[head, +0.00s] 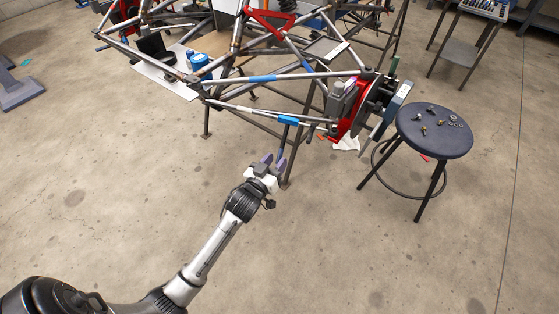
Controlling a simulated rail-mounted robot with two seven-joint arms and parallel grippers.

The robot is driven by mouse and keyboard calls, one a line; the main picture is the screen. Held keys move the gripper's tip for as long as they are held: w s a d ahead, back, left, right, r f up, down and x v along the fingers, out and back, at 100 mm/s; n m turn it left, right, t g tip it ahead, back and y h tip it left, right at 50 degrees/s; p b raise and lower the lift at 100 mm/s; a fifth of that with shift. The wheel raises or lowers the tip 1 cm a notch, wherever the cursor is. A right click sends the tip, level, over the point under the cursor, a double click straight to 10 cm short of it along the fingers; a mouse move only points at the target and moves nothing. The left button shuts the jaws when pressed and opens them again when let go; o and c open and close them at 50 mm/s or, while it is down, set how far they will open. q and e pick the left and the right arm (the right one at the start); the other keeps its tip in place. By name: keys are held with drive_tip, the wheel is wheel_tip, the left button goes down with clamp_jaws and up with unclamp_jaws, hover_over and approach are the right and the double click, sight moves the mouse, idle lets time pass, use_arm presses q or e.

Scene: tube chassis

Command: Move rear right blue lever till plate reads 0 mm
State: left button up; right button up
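The tube chassis (235,45) stands on legs at the top of the head view. Blue parts show on its rods: a sleeve on the upper rod (262,78) and a sleeve on the lower rod (289,119). A dark blue upright bar (284,136) hangs below the lower sleeve; I cannot tell which part is the lever. A flat blue-grey plate (399,101) stands beside the brake disc; no reading is legible. My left gripper (274,161) is just below the lower sleeve, its purple-tipped fingers apart with nothing seen between them. My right gripper is not in view.
A dark round stool (434,131) with small hardware stands right of the hub. A red upright (345,128) holds the disc. A white board (165,78) with a blue object is at the left of the chassis. A metal cart (467,50) is at the upper right. The foreground floor is clear.

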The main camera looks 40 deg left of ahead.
sight(283, 139)
use_arm(q)
drive_tip(key=shift+w+a+b, duration=0.15)
drive_tip(key=shift+w+b, duration=0.1)
drive_tip(key=shift+w, duration=0.45)
drive_tip(key=shift+w+a+b, duration=0.1)
drive_tip(key=shift+w+b, duration=0.1)
drive_tip(key=shift+w, duration=0.45)
clamp_jaws()
